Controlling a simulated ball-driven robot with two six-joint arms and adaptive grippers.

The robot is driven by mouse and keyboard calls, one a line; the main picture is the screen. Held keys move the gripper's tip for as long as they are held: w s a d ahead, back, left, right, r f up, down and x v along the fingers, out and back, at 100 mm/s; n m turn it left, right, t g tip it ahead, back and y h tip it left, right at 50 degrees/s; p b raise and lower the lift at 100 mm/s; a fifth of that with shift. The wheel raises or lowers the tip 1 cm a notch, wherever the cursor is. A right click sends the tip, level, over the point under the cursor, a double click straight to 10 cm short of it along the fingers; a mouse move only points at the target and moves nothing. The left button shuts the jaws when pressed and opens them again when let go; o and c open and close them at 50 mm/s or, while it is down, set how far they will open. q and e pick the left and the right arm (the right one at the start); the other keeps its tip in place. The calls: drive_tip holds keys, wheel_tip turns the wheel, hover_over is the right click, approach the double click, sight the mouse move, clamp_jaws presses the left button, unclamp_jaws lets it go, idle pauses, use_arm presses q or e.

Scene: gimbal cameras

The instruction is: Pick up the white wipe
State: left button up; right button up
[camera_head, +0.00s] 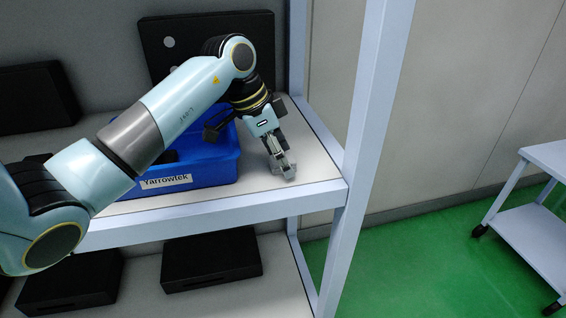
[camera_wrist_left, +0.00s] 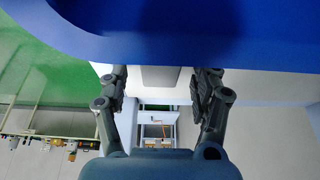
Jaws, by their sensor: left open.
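I cannot make out a white wipe for certain in either view. My left gripper (camera_head: 283,168) is over the right end of the shelf, just right of the blue bin (camera_head: 205,170), pointing down. In the left wrist view my left gripper (camera_wrist_left: 160,82) has its two fingers apart, with no clear object held between them. A pale grey patch shows between the fingers there, and I cannot tell what it is. The blue bin (camera_wrist_left: 150,35) fills the top of that view. My arm hides part of the bin and its contents. My right gripper is not in view.
The white shelf (camera_head: 130,232) has an upright post (camera_head: 372,100) close to the right of my gripper. Black boxes stand behind (camera_head: 160,45) and on the lower level (camera_head: 212,262). A white cart (camera_head: 540,215) stands at the far right on open green floor.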

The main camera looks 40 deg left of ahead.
sight(291, 157)
use_arm(q)
drive_tip(key=c, duration=1)
drive_tip(key=shift+r, duration=0.15)
drive_tip(key=shift+r, duration=0.6)
wheel_tip(291, 157, up, 3)
drive_tip(key=d+r, duration=0.2)
drive_tip(key=d, duration=0.2)
drive_tip(key=s+d+r, duration=0.1)
drive_tip(key=d+r, duration=0.1)
drive_tip(key=d, duration=0.1)
drive_tip(key=d+r, duration=0.2)
drive_tip(key=d, duration=0.2)
drive_tip(key=shift+s+d+r, duration=0.2)
drive_tip(key=shift+d+r, duration=0.1)
drive_tip(key=shift+r, duration=0.05)
